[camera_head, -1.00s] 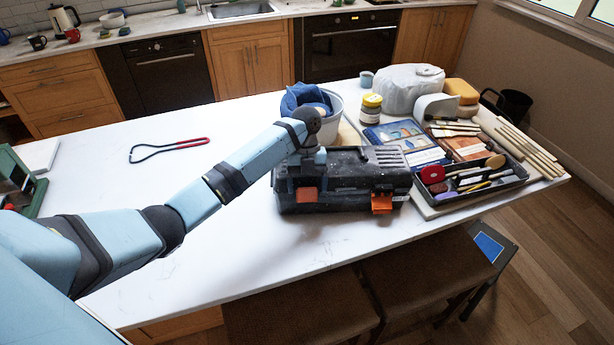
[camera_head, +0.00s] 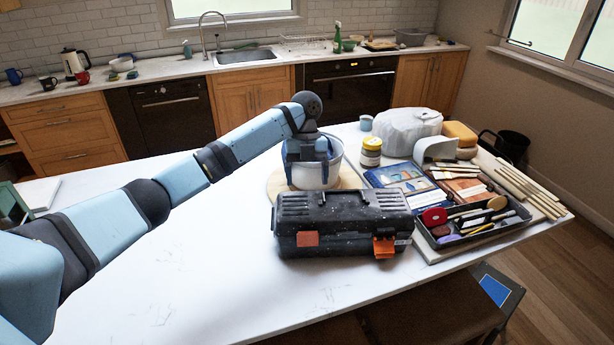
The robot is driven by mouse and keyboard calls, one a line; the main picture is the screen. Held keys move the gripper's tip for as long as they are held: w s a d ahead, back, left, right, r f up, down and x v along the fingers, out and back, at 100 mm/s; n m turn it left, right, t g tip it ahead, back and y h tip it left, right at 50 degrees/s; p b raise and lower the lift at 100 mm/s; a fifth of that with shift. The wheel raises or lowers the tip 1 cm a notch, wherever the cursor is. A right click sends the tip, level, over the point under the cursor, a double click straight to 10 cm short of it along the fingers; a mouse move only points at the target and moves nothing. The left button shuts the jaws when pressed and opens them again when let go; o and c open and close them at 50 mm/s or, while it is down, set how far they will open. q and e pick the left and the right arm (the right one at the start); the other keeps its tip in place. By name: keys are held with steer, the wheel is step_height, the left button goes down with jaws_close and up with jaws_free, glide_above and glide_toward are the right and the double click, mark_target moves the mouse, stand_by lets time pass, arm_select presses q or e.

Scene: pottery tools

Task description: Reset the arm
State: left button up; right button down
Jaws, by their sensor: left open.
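My left arm comes in from the left, and its wrist is bent down above the pottery area. My left gripper (camera_head: 308,172) is open, pointing down in front of the white bucket (camera_head: 337,158). I see nothing held in it. The bucket stands on a round wooden board (camera_head: 280,186). The gripper and wrist hide much of the bucket and its contents. I cannot tell whether the gripper touches the bucket. My right gripper is not in view.
A black toolbox (camera_head: 345,222) stands in front of the bucket. To the right are a yellow-lidded jar (camera_head: 371,152), a covered clay block (camera_head: 407,130), books (camera_head: 402,182), wooden sticks (camera_head: 528,188) and a tool tray (camera_head: 480,232). The white table's (camera_head: 200,270) front left is bare.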

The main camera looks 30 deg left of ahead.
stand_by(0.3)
arm_select(q)
steer(key=s+d+f+n+t, duration=0.2)
steer(key=s+d+f+n, duration=0.3)
steer(key=s+d+f, duration=0.3)
steer(key=s+d+f+n+t, duration=0.1)
steer(key=s+d+f+n, duration=0.45)
steer(key=s+f, duration=0.45)
steer(key=s+a+r+n+t+y, duration=0.15)
steer(key=s+a+n, duration=0.25)
steer(key=s+n, duration=0.55)
steer(key=s+a+r+n+t+y, duration=0.1)
steer(key=s+a+r+n+t, duration=0.2)
steer(key=s+n, duration=0.65)
steer(key=w+d+f+m+t+h, duration=0.1)
steer(key=w+d+f+t, duration=0.1)
steer(key=f, duration=0.5)
steer(key=w+d+f+m+t+h, duration=0.1)
steer(key=w+d+f+t+h, duration=0.1)
steer(key=f+t, duration=0.3)
steer(key=shift+d+f+m, duration=0.35)
steer(key=shift+d+f, duration=0.5)
steer(key=shift+f, duration=0.1)
steer(key=shift+s+t, duration=0.1)
steer(key=shift+t, duration=0.15)
